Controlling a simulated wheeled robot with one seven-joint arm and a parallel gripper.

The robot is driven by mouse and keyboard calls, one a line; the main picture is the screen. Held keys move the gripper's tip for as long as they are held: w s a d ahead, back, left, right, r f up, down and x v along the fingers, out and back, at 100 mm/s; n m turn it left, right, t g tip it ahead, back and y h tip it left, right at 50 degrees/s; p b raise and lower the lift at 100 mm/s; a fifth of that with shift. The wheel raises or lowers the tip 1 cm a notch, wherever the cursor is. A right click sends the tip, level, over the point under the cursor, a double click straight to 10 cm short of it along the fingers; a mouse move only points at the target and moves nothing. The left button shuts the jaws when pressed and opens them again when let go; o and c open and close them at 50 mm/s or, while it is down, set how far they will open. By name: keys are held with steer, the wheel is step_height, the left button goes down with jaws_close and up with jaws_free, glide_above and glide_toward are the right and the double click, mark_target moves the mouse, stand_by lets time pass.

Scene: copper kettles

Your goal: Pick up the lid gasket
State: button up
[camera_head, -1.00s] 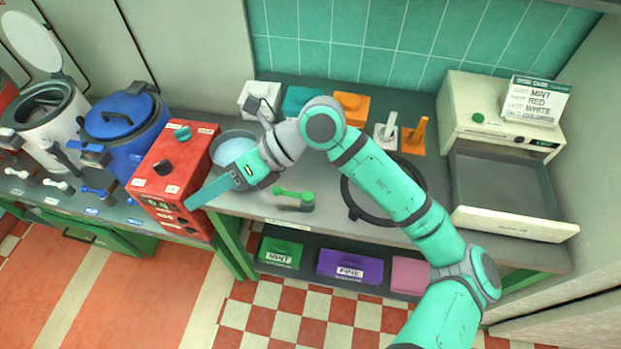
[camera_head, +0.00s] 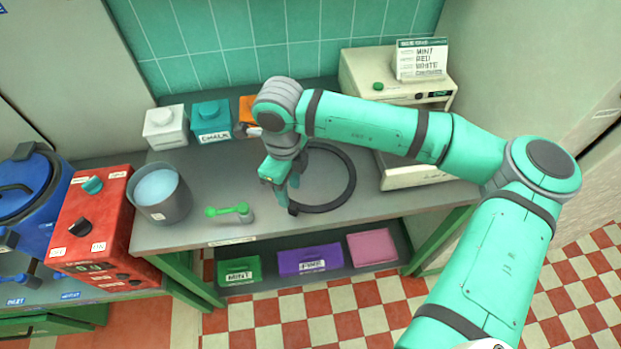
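The lid gasket looks to be the large black ring (camera_head: 351,181) lying flat on the grey counter. Its right and front parts show; my arm and gripper hide part of its left side. My gripper (camera_head: 283,202) points down at the ring's left front edge, overlapping it in the picture. I cannot tell whether it touches the ring or hovers above it. The fingers are small and seen edge-on, so whether they are open or shut is unclear. Nothing is visibly lifted.
White (camera_head: 165,128) and teal (camera_head: 211,120) boxes line the back. A cream machine (camera_head: 375,70) stands at back right, its drawer partly behind my arm. A red control box (camera_head: 95,225) stands further left.

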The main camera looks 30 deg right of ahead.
mark_target(293, 206)
steer(key=shift+s+d+f, duration=0.1)
steer(key=shift+f, duration=1.8)
steer(key=shift+d+f, duration=0.1)
steer(key=shift+f, duration=1.8)
jaws_close()
